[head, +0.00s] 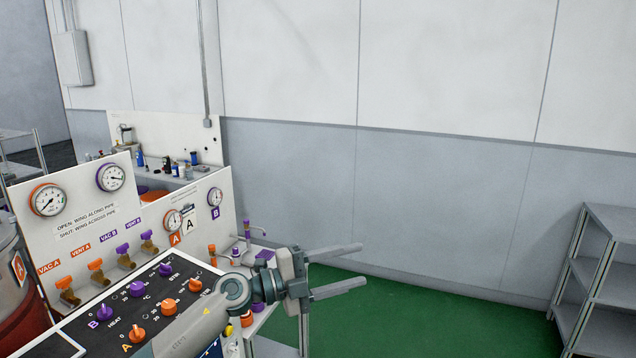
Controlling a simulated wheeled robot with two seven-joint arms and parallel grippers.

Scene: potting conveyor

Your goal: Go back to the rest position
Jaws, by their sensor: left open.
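My left gripper (338,270) is in the lower middle of the head view, to the right of the control panel. Its two fingers point right and are spread apart, with nothing between them. My left arm comes up from the bottom edge and passes in front of the panel's right part, hiding some of it. My right gripper is not in the head view.
The black control panel (108,318) carries orange and purple knobs. Behind it a white board (85,215) holds gauges and valves. A bench with bottles (170,168) stands farther back. A grey shelf rack (612,262) is at the right. Green floor (440,318) between is clear.

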